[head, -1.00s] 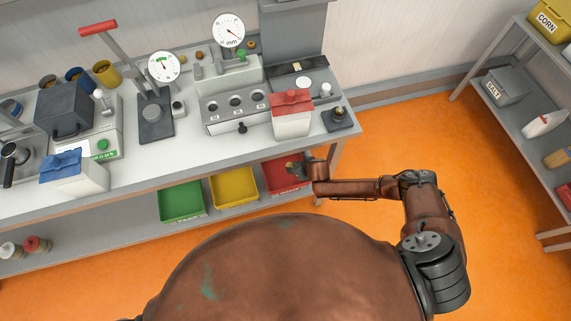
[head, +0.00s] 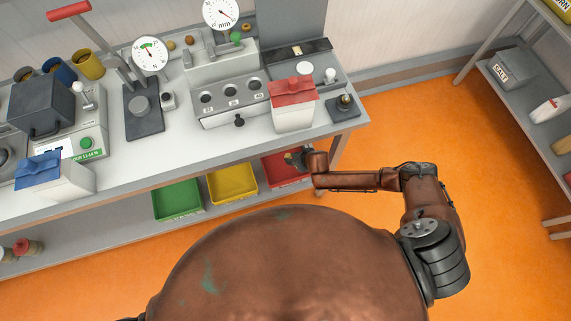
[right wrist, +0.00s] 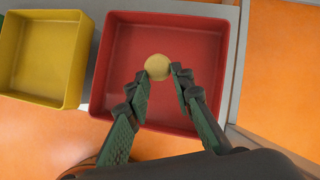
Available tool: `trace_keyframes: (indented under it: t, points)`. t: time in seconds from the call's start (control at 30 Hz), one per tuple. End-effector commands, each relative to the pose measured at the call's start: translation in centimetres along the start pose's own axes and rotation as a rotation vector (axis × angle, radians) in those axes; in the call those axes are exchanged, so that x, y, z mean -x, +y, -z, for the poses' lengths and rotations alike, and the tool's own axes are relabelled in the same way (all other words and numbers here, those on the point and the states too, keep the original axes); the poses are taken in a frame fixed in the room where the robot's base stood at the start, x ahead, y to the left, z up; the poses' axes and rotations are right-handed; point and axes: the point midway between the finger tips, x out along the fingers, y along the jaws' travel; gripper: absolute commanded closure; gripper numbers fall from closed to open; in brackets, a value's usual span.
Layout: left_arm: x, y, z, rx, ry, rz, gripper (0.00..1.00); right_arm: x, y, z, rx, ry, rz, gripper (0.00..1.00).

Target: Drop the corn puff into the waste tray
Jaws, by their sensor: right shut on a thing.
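The corn puff (right wrist: 158,67) is a small round pale-yellow ball at the fingertips of my right gripper (right wrist: 163,72). The gripper is shut on it, with the red tray (right wrist: 125,40) below in the right wrist view. In the head view, my right gripper (head: 296,157) is at the bench's front edge, over the red tray (head: 280,176), and hides part of it. The puff is too small there to make out clearly. The visible part of the red tray's floor looks empty. The tray's label is not readable. My left gripper is not in view.
A yellow tray (head: 233,184) and a green tray (head: 178,199) stand left of the red one on the lower shelf. The bench top (head: 150,165) above holds gauges, a scale and a red-lidded box (head: 292,112). Orange floor is clear at right.

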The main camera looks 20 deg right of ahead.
Motion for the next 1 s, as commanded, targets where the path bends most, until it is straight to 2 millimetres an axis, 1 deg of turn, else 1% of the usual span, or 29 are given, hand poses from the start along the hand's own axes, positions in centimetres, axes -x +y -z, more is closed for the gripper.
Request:
trace_keyframes:
  t: [0.1, 0.2, 0.23, 0.5, 0.83, 0.93, 1.0]
  points:
    - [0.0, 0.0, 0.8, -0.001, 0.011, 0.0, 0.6, 0.0, 0.1, -0.1, 0.001, -0.001, -0.001, 0.86]
    - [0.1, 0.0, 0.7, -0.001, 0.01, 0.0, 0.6, 0.1, 0.1, -0.2, 0.002, -0.002, -0.001, 0.86]
    - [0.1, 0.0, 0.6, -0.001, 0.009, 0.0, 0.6, 0.1, 0.1, -0.2, 0.002, -0.002, -0.001, 0.77]
    - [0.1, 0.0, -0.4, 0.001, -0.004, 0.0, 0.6, 0.0, 0.1, -0.2, 0.002, -0.001, -0.001, 0.59]
    - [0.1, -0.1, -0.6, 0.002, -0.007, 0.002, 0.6, 0.2, 0.1, -0.2, 0.003, -0.001, -0.001, 0.58]
    - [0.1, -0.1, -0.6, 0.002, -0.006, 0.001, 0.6, 1.0, 0.0, -0.2, 0.004, -0.002, -0.002, 0.58]
    - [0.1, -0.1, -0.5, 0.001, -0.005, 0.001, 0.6, 1.9, 0.0, -0.1, 0.004, -0.001, -0.001, 0.58]
